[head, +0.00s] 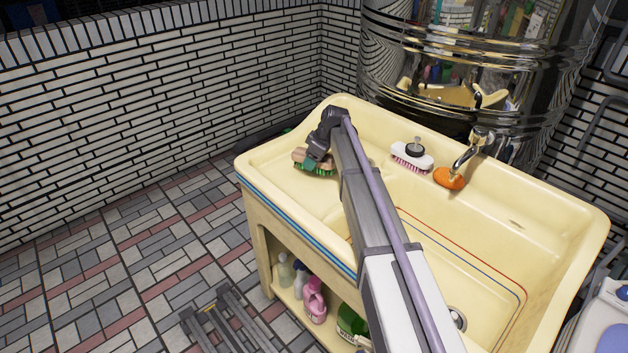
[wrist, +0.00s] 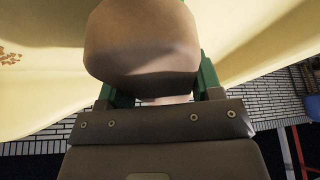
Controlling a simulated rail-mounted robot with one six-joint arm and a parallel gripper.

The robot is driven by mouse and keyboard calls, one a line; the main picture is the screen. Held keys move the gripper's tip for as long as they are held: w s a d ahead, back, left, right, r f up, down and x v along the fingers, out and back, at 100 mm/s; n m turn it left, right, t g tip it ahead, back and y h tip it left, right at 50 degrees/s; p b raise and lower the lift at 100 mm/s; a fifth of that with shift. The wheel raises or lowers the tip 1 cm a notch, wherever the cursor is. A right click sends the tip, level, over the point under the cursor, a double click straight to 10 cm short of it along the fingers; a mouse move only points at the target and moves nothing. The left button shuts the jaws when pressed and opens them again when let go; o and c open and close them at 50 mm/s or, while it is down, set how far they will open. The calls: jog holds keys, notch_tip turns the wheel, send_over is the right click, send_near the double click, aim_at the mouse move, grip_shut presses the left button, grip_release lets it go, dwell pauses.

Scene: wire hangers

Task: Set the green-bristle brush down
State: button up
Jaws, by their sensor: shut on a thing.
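The green-bristle brush (head: 301,156) has a tan wooden body, with its green bristles facing down, over the left drainboard of the cream sink (head: 275,168). My gripper (head: 316,152) is shut on it from above. I cannot tell whether the bristles touch the sink surface. In the wrist view the brush's rounded tan body (wrist: 145,45) fills the top middle between the green fingers of my gripper (wrist: 155,90). The bristles are hidden there.
A white brush with pink bristles (head: 411,157) and an orange object (head: 449,178) lie on the back ledge near the faucet (head: 472,148). The basin is at the right, partly behind my arm. Bottles (head: 314,300) stand on the shelf below. Drainboard around the brush is clear.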

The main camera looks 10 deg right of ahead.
notch_tip(320, 180, down, 4)
jog(key=b, duration=0.3)
jog(key=shift+b, duration=0.4)
jog(key=shift+r, duration=0.3)
jog(key=shift+f, duration=0.2)
jog(key=o, duration=1)
